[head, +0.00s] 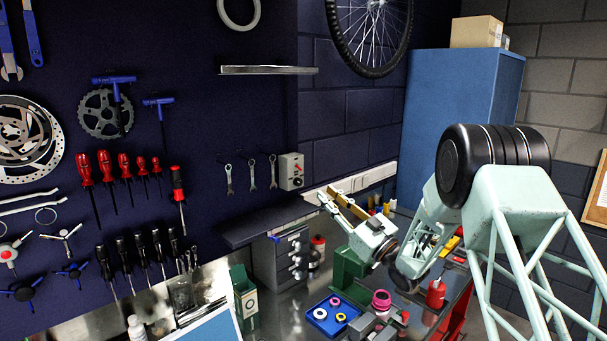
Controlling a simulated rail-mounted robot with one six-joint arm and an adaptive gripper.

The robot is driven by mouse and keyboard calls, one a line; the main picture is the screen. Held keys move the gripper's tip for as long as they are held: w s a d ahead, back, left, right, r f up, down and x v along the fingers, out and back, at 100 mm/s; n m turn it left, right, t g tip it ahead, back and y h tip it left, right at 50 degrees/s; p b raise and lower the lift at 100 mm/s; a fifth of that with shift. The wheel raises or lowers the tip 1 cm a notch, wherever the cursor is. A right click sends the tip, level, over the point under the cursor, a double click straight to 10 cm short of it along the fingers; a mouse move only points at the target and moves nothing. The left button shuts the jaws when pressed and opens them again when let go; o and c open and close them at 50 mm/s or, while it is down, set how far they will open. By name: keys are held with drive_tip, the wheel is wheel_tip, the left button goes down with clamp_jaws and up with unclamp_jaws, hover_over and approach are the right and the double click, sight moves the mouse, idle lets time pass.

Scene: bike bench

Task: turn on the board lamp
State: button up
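A dark shelf (265,222) and a grey drawer cabinet (277,258) stand below the switch box. A green vise-like block (348,270) is under my arm. A blue tray (332,316) with rings lies in front. Wrenches (251,174) hang close left of the box.

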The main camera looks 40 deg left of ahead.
sight(299, 168)
drive_tip(key=x, duration=1.3)
drive_tip(key=shift+a+p, duration=0.2)
drive_tip(key=shift+p, duration=0.25)
drive_tip(key=shift+r, duration=0.1)
drive_tip(key=shift+c, duration=0.3)
clamp_jaws()
